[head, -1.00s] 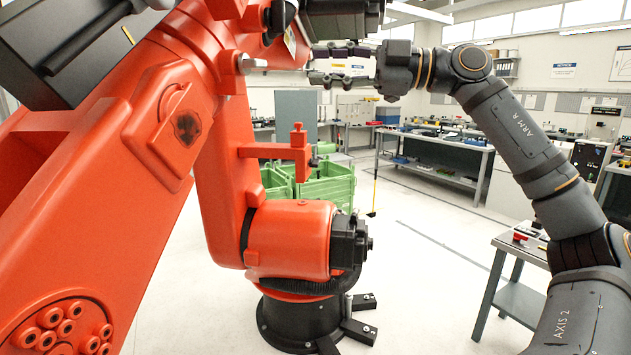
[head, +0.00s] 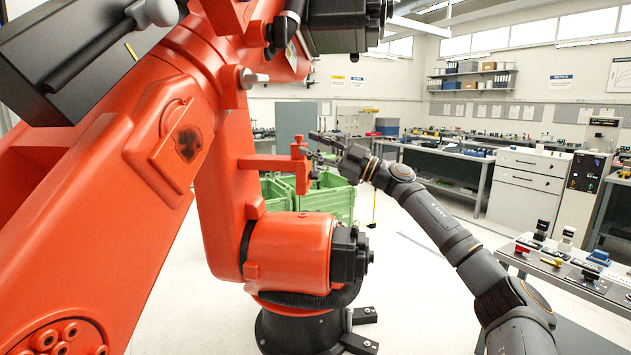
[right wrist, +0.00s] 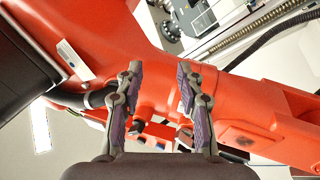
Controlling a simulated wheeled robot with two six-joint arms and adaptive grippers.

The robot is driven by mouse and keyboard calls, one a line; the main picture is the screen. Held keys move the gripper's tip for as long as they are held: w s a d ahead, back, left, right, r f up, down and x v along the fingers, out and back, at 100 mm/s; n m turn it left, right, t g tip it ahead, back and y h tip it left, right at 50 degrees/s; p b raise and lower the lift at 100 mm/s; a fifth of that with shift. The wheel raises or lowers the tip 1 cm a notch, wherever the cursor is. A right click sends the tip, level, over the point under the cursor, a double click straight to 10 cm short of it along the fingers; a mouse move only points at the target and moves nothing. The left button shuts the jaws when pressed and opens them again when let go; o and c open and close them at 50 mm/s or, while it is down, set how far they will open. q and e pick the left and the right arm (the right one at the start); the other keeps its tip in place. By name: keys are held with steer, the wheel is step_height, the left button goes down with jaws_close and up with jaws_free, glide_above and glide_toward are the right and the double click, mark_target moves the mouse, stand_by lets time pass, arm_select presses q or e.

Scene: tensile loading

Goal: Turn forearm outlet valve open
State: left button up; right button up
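A large red robot arm (head: 225,170) fills the left and middle of the head view. A red bracket (head: 270,162) sticks out from its upright link and ends in a red upright fitting (head: 300,165). A silver pin (head: 250,77) shows higher up. No part is labelled as the outlet valve, so I cannot tell which one it is. My right gripper (head: 317,145) is beside the upright fitting, its fingers pointing left. In the right wrist view my gripper (right wrist: 160,80) is open, with a small red and dark part (right wrist: 138,127) behind the fingers. Contact is unclear. My left gripper is not in view.
Green crates (head: 325,197) stand on the floor behind the red arm. A bench (head: 570,275) with small parts is at the right. A white cabinet (head: 530,185) stands farther back. The floor in the middle is mostly clear.

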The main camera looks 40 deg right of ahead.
steer(key=w+d+f+m+h, duration=0.2)
steer(key=f, duration=0.3)
steer(key=w+d+f+m+t+h, duration=0.1)
steer(key=w+d+f, duration=0.1)
steer(key=f, duration=0.3)
steer(key=shift+w+f+m+h, duration=0.15)
steer(key=shift+f+m+h, duration=0.05)
steer(key=shift+m+h, duration=0.2)
